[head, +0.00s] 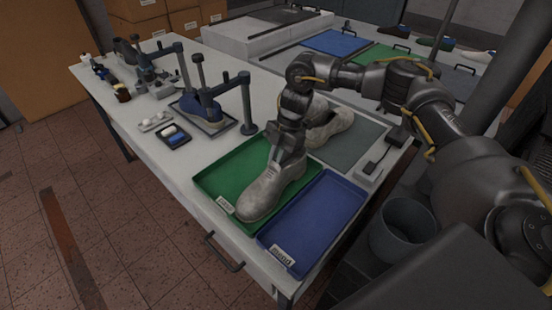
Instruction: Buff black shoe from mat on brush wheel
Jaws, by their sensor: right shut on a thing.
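A grey shoe (268,194) is toe-down toward the front, over the front right part of the green tray (222,170). My right gripper (288,150) is shut on it at its ankle opening, with the fingers partly hidden. I cannot tell if the shoe touches the tray. My left gripper is out of view.
An empty blue tray (315,215) lies right of the green tray. A shoe on a last stand (205,110), a small dark tray (174,135) and several small items are farther left on the table. A grey bin (402,230) stands off the table's right end.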

